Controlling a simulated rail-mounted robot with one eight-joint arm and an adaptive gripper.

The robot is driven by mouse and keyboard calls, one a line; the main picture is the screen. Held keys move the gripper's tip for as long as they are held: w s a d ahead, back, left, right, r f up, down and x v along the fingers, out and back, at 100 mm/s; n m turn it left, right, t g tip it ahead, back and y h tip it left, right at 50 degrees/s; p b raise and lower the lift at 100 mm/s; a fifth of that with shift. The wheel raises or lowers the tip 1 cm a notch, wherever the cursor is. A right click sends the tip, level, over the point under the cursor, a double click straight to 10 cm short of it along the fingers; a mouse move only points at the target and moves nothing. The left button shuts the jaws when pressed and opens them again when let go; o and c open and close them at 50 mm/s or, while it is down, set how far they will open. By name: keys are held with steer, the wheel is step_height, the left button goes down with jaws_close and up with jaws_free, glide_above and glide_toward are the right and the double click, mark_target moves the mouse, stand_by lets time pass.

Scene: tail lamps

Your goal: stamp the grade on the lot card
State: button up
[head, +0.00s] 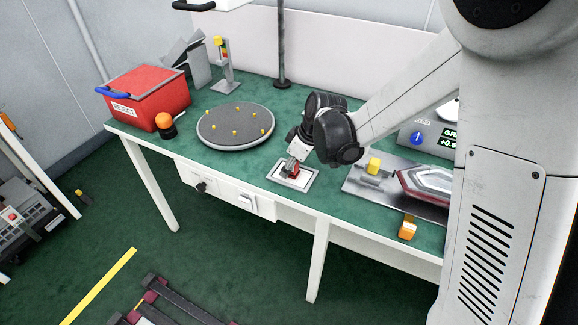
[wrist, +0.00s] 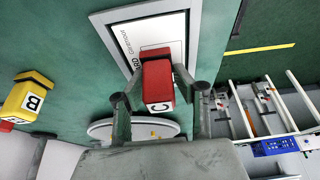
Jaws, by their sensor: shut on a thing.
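My gripper (head: 291,168) is shut on a red stamp (head: 294,170) over the lot card on the green bench. In the wrist view my gripper (wrist: 160,92) has a finger on each side of the red stamp (wrist: 157,82), whose visible face shows a black letter C on white. The lot card (wrist: 150,38) is white with a dark border and printed text, partly hidden by the stamp. It also shows in the head view (head: 303,184). I cannot tell whether the stamp touches the card. A yellow stamp marked B (wrist: 31,97) is apart at left in the wrist view.
A round grey turntable (head: 235,127) with yellow pegs lies left of the card. A red bin (head: 148,95), an orange-topped lamp (head: 166,124) and a small stand (head: 228,78) are farther left. A metal plate (head: 355,183) with a red lamp (head: 428,188) lies right.

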steer(key=shift+r+p, duration=1.95)
steer(key=shift+r, duration=1.55)
steer(key=shift+w+a, duration=0.1)
